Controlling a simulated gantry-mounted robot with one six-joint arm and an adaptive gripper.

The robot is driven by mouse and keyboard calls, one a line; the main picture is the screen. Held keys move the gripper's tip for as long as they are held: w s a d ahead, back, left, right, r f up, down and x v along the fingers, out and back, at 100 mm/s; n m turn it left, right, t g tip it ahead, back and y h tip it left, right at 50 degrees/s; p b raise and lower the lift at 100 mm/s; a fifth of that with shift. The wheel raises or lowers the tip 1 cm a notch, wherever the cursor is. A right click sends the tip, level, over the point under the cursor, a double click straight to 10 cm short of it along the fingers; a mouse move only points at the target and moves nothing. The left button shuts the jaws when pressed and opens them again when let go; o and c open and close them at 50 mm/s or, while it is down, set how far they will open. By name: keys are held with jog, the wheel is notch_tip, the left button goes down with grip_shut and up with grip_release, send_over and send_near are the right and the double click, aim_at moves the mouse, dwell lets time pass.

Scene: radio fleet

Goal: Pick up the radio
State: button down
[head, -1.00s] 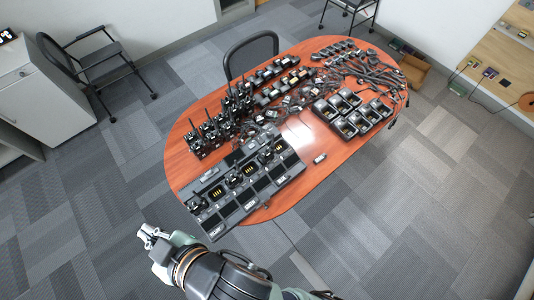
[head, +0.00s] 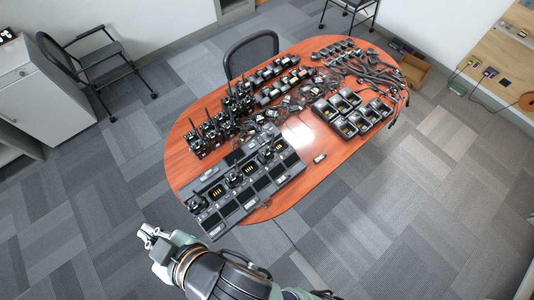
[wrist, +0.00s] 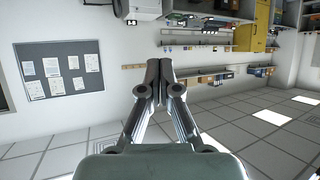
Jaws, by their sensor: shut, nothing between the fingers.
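Several black radios with antennas (head: 207,135) stand in rows on the left half of the wooden table in the head view. More radios sit in the chargers near the table's front left. My gripper (head: 148,235) is off the table's front left edge, above the carpet, apart from every radio. In the wrist view my gripper (wrist: 159,68) has its two fingers together with nothing between them. The wrist view faces walls and ceiling, and no radio shows there.
The oval table (head: 307,190) carries a large charger bank (head: 247,187), a group of empty chargers (head: 352,116) and tangled cables (head: 365,68). A small part (head: 319,158) lies on bare wood. An office chair (head: 250,54) stands behind the table.

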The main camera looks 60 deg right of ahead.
grip_release()
dwell(0.6)
jog(key=shift+d, duration=0.1)
